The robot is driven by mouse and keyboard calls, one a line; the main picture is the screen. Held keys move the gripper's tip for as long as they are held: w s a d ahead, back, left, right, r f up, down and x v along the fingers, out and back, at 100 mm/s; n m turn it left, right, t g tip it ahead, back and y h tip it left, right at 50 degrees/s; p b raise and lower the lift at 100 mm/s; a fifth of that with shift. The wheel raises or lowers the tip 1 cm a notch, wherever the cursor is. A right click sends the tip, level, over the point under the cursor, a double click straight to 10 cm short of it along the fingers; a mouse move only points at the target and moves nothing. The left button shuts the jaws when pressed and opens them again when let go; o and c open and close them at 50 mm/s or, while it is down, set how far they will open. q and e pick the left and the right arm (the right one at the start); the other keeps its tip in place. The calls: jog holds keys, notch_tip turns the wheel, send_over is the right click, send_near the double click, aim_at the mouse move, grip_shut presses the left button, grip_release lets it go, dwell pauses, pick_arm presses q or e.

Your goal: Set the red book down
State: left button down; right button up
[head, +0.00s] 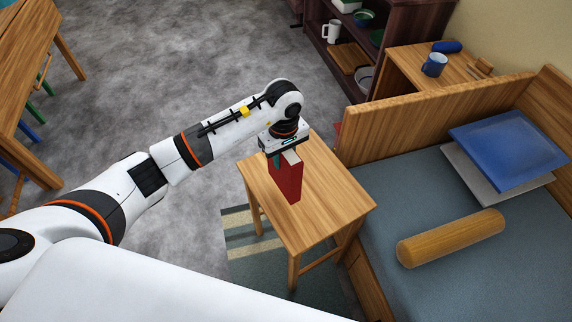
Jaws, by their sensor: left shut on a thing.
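The red book (289,183) is upright over the small wooden table (318,215) in the middle of the head view. My left gripper (284,156) points down and is shut on the top of the red book. I cannot tell whether the book's lower edge touches the table top. The gripper body hides the book's upper end. My right gripper is not in view.
A bed (362,183) with a blue cushion (510,148) and a yellow bolster (450,238) stands close to the table's right. The front of the small table is clear.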

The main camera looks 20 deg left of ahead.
pick_arm(q)
notch_tip(320, 180, down, 4)
jog(key=shift+r, duration=0.1)
jog(key=c, duration=1)
grip_release()
jog(key=shift+c, duration=0.2)
